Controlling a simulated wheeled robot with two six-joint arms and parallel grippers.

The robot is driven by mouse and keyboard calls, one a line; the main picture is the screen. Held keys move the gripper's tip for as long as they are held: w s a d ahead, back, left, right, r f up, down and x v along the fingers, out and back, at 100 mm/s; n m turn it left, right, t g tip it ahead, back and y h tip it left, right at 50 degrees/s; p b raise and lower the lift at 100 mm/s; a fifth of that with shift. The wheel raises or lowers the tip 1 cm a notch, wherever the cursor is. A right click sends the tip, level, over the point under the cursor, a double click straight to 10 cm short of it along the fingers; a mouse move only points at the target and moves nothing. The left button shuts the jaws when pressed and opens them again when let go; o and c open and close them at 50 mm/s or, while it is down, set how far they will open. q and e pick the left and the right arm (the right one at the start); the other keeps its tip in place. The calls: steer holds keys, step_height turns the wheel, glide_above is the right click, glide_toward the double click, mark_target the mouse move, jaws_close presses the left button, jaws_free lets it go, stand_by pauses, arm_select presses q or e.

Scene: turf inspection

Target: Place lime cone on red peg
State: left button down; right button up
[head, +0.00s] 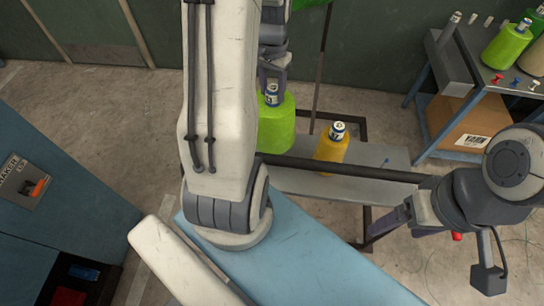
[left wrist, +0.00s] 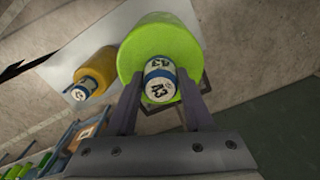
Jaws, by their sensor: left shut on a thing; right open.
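The lime cone (head: 276,128) has a white and blue labelled top. My left gripper (head: 272,82) is shut on that top. In the left wrist view the fingers (left wrist: 160,92) sit on both sides of the top, and the lime cone (left wrist: 158,38) shows below it. I cannot tell whether its base touches the grey board. A small red peg (head: 497,78) stands on the cart at the upper right, beside blue and pale pegs. My right gripper (head: 388,224) is open and empty at the lower right, partly hidden by its own arm.
An orange-yellow cone (head: 332,148) stands on the grey board (head: 375,188), right of the lime one. The cart top (head: 480,60) carries more lime cones (head: 506,46) at its back. A cardboard box (head: 462,125) sits underneath. A dark bar (head: 340,169) crosses before the board.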

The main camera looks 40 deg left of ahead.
mark_target(272, 104)
arm_select(q)
steer(key=shift+s+d+f, duration=0.15)
steer(key=shift+s, duration=0.05)
step_height(272, 104, down, 6)
steer(key=shift+s+d+r+p, duration=0.1)
steer(key=shift+s+r+p, duration=0.05)
steer(key=shift+r+p, duration=0.15)
steer(key=shift+f+p, duration=0.3)
steer(key=shift+f, duration=2.1)
steer(key=shift+c, duration=1.4)
jaws_free()
steer(key=shift+f, duration=0.15)
